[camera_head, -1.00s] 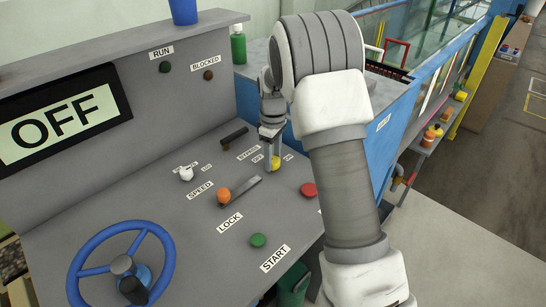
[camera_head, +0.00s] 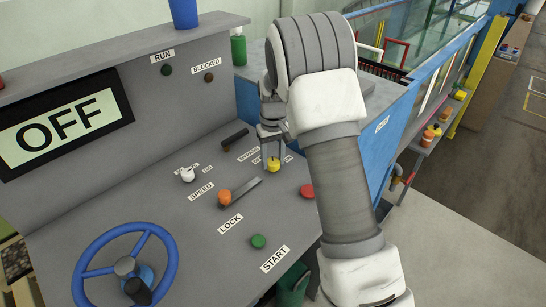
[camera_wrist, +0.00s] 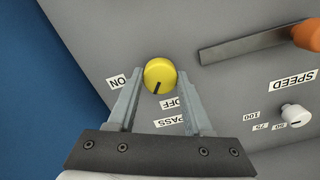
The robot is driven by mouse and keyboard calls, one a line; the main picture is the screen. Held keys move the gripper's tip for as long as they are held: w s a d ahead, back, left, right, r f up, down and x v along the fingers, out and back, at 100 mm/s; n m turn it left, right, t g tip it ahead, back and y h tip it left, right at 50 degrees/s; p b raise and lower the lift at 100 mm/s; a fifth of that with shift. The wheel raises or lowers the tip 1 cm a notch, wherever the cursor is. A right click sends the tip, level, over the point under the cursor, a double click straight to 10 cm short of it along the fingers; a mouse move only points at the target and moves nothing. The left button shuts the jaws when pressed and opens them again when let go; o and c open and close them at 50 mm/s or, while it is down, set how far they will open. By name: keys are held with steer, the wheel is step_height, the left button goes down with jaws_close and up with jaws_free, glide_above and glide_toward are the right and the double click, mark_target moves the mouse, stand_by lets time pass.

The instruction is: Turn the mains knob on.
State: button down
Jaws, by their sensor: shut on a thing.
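A yellow round knob (camera_wrist: 159,72) with a dark pointer mark stands on the grey panel, beside an ON label (camera_wrist: 118,81) and an OFF label (camera_wrist: 180,103). I cannot read a mains label on it. My gripper (camera_wrist: 161,78) reaches down over the knob, one finger on each side, shut on it. In the wrist view the pointer aims down and slightly left, between the two labels. In the head view the knob (camera_head: 274,166) shows below my gripper (camera_head: 272,154), partly hidden. The large display (camera_head: 68,122) reads OFF.
Near the knob are a dark lever (camera_head: 235,139), a white knob (camera_head: 187,175), an orange-handled lever (camera_head: 224,196) and a red button (camera_head: 308,191). A green button (camera_head: 258,241) and a blue handwheel (camera_head: 86,272) are nearer. The RUN lamp (camera_head: 166,70) looks dark.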

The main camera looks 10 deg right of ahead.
mark_target(273, 161)
steer(key=m+p, duration=0.1)
steer(key=m, duration=0.4)
steer(key=shift+r+m, duration=0.1)
steer(key=shift+m, duration=0.2)
steer(key=shift+m+p, duration=0.55)
steer(key=shift+m, duration=1.75)
steer(key=shift+c, duration=1.5)
jaws_free()
step_height(273, 161, up, 17)
steer(key=p, duration=0.1)
steer(key=shift+r, duration=0.15)
